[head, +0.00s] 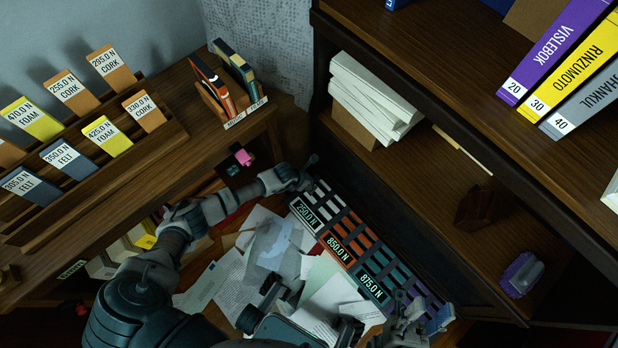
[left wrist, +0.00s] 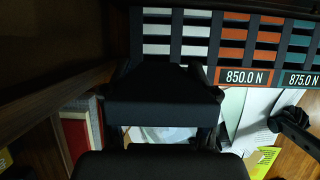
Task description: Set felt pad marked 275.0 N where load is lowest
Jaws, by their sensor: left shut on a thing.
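The dark rack (head: 346,240) has three marked sections: 250.0 N with white bars (head: 303,211), 850.0 N with orange bars (head: 340,249) and 875.0 N with teal bars (head: 374,287). My left gripper (head: 305,177) is at its far left end, beside the 250.0 N section. In the left wrist view, a dark pad-like block (left wrist: 165,97) sits at the jaws and covers the 250.0 N label; the gripper is shut on it. No 275.0 N marking is readable. My right gripper (head: 408,318) is at the rack's near right end, by a pale blue piece (head: 440,318); its grip is unclear.
A stepped wooden holder (head: 90,175) with marked cork, foam and felt pads stands at left. Loose papers (head: 262,262) cover the surface before the rack. A dark shelf (head: 440,185) with white books (head: 372,98) and a purple brush (head: 521,274) rises behind it.

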